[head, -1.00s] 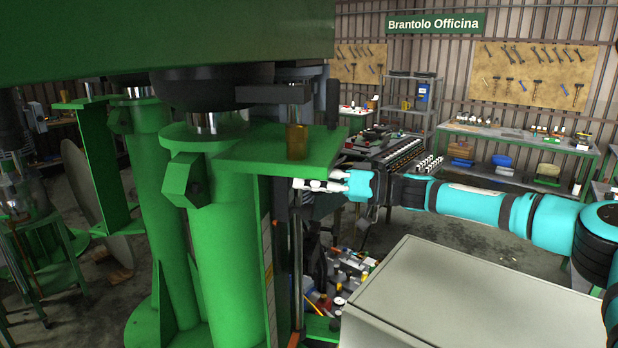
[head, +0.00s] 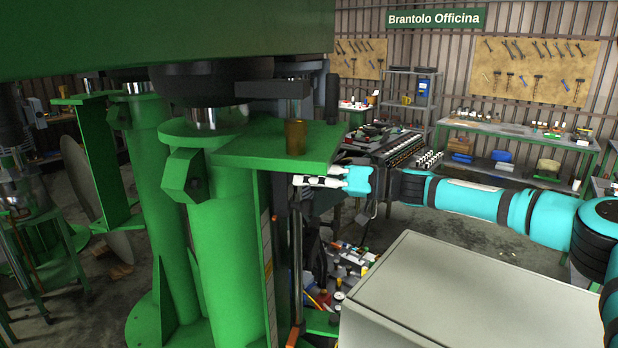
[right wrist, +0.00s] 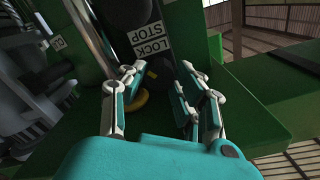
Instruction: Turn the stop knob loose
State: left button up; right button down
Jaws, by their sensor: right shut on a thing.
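The stop knob (right wrist: 160,72) is a dark round knob just below a white "LOCK STOP" label in the right wrist view. My right gripper (right wrist: 158,70) has one finger on each side of it and is shut on it. The fingers partly cover the knob. In the head view, my right gripper (head: 298,181) reaches from the right to just under the edge of the green plate (head: 245,150), beside the machine's post. The knob itself is hidden there. My left gripper is not in view.
A brass cylinder (head: 295,137) stands on the green plate. Thick green columns (head: 225,260) fill the left. A grey box (head: 430,300) stands below my right arm. Workbenches and a shelf (head: 410,95) are at the back.

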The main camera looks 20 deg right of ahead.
jog(key=n, duration=0.6)
jog(key=shift+w+d, duration=0.1)
jog(key=n, duration=1)
jog(key=shift+b, duration=0.35)
jog(key=shift+r+n+b, duration=0.15)
jog(key=shift+n+b, duration=0.4)
jog(key=shift+n, duration=1.35)
jog(key=c, duration=1)
grip_release()
jog(key=shift+w, duration=0.1)
jog(key=shift+o, duration=0.2)
